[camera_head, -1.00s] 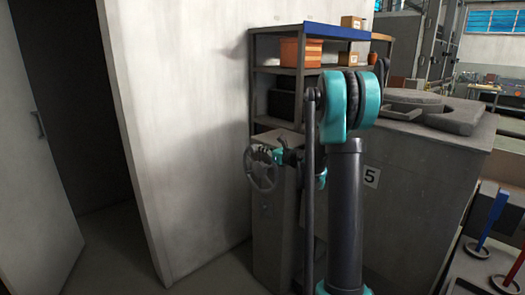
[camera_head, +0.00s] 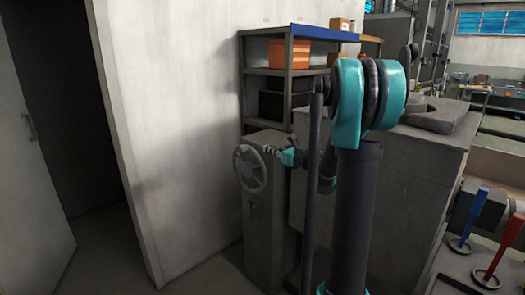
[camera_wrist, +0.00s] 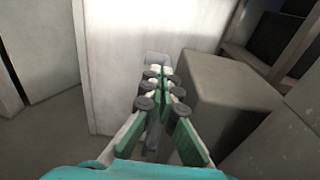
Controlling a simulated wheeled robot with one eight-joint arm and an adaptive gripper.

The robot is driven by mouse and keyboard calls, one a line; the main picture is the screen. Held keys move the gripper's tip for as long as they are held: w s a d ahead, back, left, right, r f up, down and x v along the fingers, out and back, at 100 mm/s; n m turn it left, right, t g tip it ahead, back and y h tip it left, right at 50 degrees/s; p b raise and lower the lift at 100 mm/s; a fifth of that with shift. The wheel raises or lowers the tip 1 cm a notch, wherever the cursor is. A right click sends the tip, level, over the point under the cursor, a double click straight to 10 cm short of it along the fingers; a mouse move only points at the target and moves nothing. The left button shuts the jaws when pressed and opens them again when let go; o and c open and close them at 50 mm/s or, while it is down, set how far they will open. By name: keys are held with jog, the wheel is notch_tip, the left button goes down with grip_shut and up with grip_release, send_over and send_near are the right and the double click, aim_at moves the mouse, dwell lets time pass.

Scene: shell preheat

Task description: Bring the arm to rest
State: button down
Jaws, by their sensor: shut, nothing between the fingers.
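My gripper (camera_head: 266,150) is shut and empty, and in the head view it shows small beside the right rim of a grey handwheel (camera_head: 240,168). I cannot tell whether it touches the wheel. In the wrist view my gripper (camera_wrist: 158,68) points forward with its green-sided fingers together. A grey box-like top (camera_wrist: 225,95) lies just right of the fingers there, and a pale wall (camera_wrist: 115,60) is ahead. My raised arm's teal joint and dark link cover the middle of the head view and hide part of what is behind.
The handwheel is on a grey cabinet (camera_head: 266,215). A shelf (camera_head: 262,72) with an orange bin (camera_head: 289,54) stands behind. A large grey block (camera_head: 425,180) is right of my arm. Blue (camera_head: 474,215) and red (camera_head: 499,245) handled tools stand lower right. A door (camera_head: 30,190) is at left.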

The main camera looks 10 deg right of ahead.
jog(key=s+d+r+m+t+h, duration=0.5)
jog(key=d+m+h, duration=0.35)
jog(key=m, duration=0.85)
jog(key=s+d+f+m+g+h, duration=0.3)
jog(key=s+d+f+m+h, duration=0.3)
jog(key=m, duration=0.6)
jog(key=s+a+f+m+g+y, duration=0.1)
jog(key=s+a+f+m+g, duration=0.3)
jog(key=s+f, duration=0.3)
jog(key=s+a+f+m+g+y, duration=0.2)
jog(key=s+f, duration=0.5)
jog(key=s, duration=0.4)
jog(key=s+a+f+m+g+y, duration=0.1)
jog(key=s+a+f+m+g, duration=0.4)
jog(key=s+f+m, duration=0.3)
jog(key=shift+s+a+g, duration=0.35)
jog(key=shift+s+g, duration=0.05)
jog(key=shift+s, duration=0.25)
